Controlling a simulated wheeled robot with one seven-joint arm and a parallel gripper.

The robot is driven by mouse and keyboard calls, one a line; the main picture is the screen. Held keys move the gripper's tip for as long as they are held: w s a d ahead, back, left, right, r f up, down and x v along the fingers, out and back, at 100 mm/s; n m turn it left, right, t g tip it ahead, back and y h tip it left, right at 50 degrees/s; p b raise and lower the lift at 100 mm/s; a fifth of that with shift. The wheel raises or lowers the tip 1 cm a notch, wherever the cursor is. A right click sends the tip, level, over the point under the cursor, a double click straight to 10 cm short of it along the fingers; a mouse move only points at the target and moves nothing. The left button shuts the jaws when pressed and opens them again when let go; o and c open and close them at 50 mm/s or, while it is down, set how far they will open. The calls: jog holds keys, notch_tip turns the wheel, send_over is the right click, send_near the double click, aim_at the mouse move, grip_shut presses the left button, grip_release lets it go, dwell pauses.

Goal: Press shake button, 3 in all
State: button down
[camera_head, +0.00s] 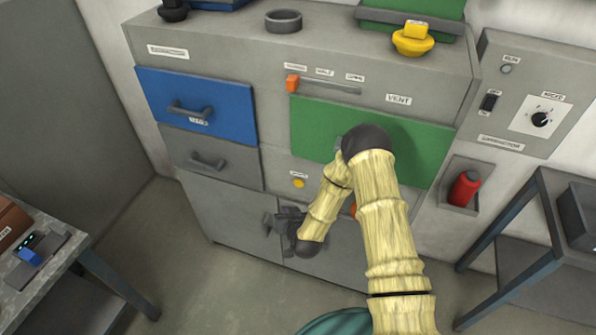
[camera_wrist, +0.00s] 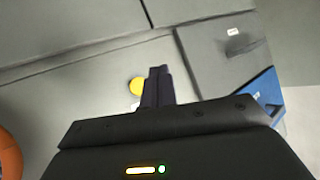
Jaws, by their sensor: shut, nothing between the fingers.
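A round yellow button (camera_head: 298,183) sits on the grey front panel, under a small label too small to read for certain; I take it for the shake button. My gripper (camera_head: 283,222) is shut and empty, below and slightly left of the button in the head view. In the wrist view the shut fingers (camera_wrist: 158,84) point at the panel, and the yellow button (camera_wrist: 137,86) shows just left of them, its right edge close to the fingers. I see no clear contact between fingertips and button.
An orange round part (camera_wrist: 8,157) is at the left of the wrist view. A blue drawer (camera_head: 215,95) and a grey drawer (camera_head: 190,155) lie left of the button. A green vent panel (camera_head: 310,125) is above. A side table (camera_head: 60,275) stands at lower left.

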jog(key=shift+a+r, duration=0.1)
jog(key=shift+w, duration=0.1)
dwell(0.3)
jog(key=b, duration=0.1)
send_near(295, 185)
notch_tip(295, 185, down, 3)
jog(key=w+a, duration=0.2)
jog(key=a, duration=0.1)
jog(key=shift+w+d+r+b, duration=0.1)
jog(key=shift+w+d+b, duration=0.1)
jog(key=shift+w, duration=0.2)
jog(key=shift+w+d+r+b, duration=0.1)
jog(key=shift+w+d+b, duration=0.05)
jog(key=shift+w, duration=0.25)
jog(key=shift+w+f, duration=0.1)
dwell(1.1)
jog(key=shift+w+d+b, duration=0.15)
jog(key=shift+w+b, duration=0.15)
jog(key=shift+w+d, duration=0.2)
jog(key=shift+w, duration=0.25)
dwell(1.0)
jog(key=shift+s+a, duration=0.1)
jog(key=shift+s, duration=0.05)
jog(key=shift+s+a, duration=0.2)
jog(key=shift+s, duration=0.5)
